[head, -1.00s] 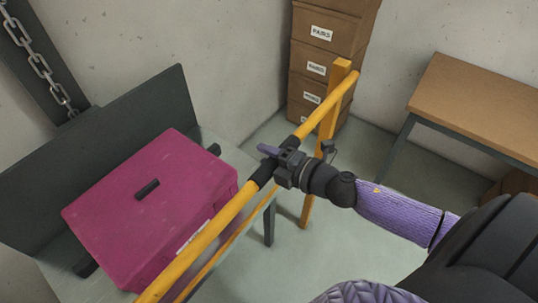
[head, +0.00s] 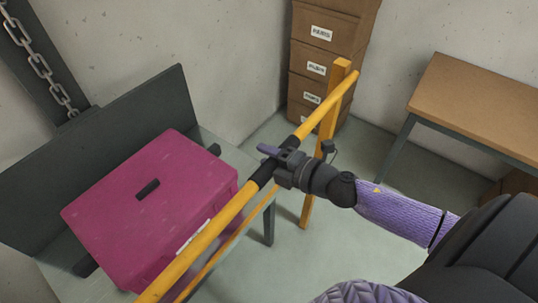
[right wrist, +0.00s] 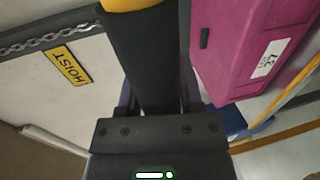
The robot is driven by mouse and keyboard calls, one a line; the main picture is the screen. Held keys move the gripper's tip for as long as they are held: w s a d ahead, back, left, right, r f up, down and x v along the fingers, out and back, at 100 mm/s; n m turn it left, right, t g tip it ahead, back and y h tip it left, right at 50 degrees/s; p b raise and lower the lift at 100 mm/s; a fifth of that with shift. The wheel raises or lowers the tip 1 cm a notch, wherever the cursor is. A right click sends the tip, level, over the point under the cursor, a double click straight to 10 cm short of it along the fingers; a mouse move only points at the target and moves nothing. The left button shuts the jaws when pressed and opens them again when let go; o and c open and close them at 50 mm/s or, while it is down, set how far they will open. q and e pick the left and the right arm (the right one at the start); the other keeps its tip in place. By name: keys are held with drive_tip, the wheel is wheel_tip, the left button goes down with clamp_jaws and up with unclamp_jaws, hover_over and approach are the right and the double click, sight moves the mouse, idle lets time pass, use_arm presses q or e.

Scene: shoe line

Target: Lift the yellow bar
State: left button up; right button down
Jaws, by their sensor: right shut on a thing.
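The yellow bar (head: 210,232) runs diagonally across the head view, from the lower left up to the top of a yellow post (head: 326,120). It has a black grip section (head: 263,173) near its middle. My right gripper (head: 274,158) is shut on the bar at this black section. In the right wrist view the black grip (right wrist: 143,60) lies between the fingers of my right gripper (right wrist: 156,98), with a bit of yellow bar at the top edge. The bar's near end is out of the head view. My left gripper is not in view.
A magenta case (head: 150,205) sits on a table just beyond the bar, close to it. A chain (head: 45,75) hangs at the upper left. Stacked brown boxes (head: 318,65) stand in the back corner. A wooden-topped table (head: 485,95) stands at the right, with clear floor before it.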

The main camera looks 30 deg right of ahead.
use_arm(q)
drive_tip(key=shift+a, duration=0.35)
